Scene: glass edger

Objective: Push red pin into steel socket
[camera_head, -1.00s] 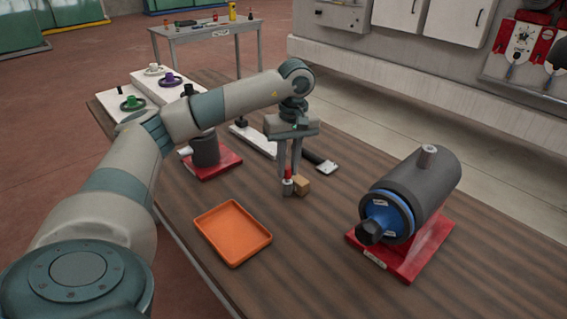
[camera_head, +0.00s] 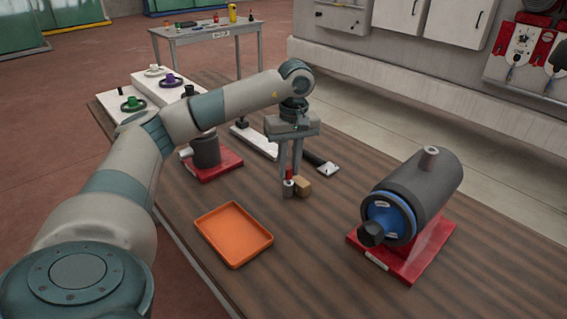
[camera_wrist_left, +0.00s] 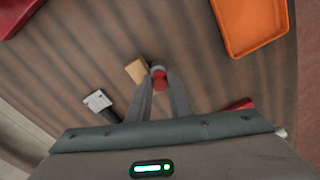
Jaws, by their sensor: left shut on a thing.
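The red pin (camera_head: 289,174) is upright between the fingertips of my left gripper (camera_head: 290,172), which is shut on it. The steel socket (camera_head: 288,188) is a small grey cylinder on the wooden table, directly below the pin. The pin's lower end meets or enters the socket's top; I cannot tell how deep it sits. In the left wrist view the red pin (camera_wrist_left: 160,82) shows between the fingertips (camera_wrist_left: 160,86), with the grey socket (camera_wrist_left: 157,69) just beyond it. My right gripper is in neither view.
A tan block (camera_head: 303,186) stands right beside the socket. An orange tray (camera_head: 233,233) lies to the front left. A large grey cylinder (camera_head: 428,190) on a red base is at the right, and a smaller dark cylinder (camera_head: 206,150) stands at the back left. Bare table lies between.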

